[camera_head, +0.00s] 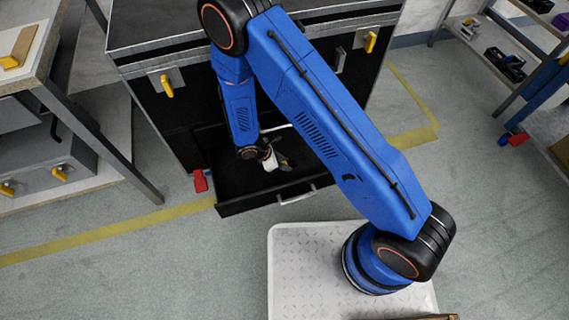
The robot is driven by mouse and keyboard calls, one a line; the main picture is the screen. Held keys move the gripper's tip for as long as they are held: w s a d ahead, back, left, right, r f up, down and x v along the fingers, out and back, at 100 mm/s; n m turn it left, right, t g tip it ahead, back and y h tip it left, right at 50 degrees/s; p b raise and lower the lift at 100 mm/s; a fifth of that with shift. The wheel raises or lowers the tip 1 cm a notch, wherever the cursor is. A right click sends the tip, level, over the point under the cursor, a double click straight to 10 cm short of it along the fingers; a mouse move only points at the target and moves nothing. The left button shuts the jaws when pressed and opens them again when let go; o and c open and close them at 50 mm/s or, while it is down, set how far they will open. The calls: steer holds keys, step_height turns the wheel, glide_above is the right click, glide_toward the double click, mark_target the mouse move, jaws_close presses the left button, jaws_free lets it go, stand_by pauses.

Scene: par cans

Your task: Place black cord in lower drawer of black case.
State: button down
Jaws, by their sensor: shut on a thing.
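The black case (160,120) stands at the back centre, with silver edges and yellow latches. Its lower drawer (243,204) is pulled out toward me, with a silver handle on its front. My gripper (279,166) reaches down over the open drawer, at or just above its inside. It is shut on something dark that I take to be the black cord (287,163). The cord is small and dark against the drawer, so its shape and whether it touches the drawer floor cannot be told. My blue arm hides part of the case and the drawer's right side.
A workbench (75,120) with grey boxes below stands at the left. A shelf unit (515,85) with dark items stands at the right. Red casters (201,181) show beside the drawer. The grey floor with yellow lines is clear at left and right.

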steer(key=shift+f, duration=0.1)
steer(key=c, duration=1.5)
jaws_free()
steer(key=shift+a+r, duration=0.2)
steer(key=shift+r, duration=0.15)
steer(key=s+a, duration=0.1)
steer(key=a, duration=0.3)
steer(key=s+a, duration=0.1)
steer(key=a, duration=0.3)
steer(key=s+a, duration=0.1)
steer(key=a, duration=0.2)
steer(key=shift+s+a+r, duration=0.25)
steer(key=shift+a, duration=0.15)
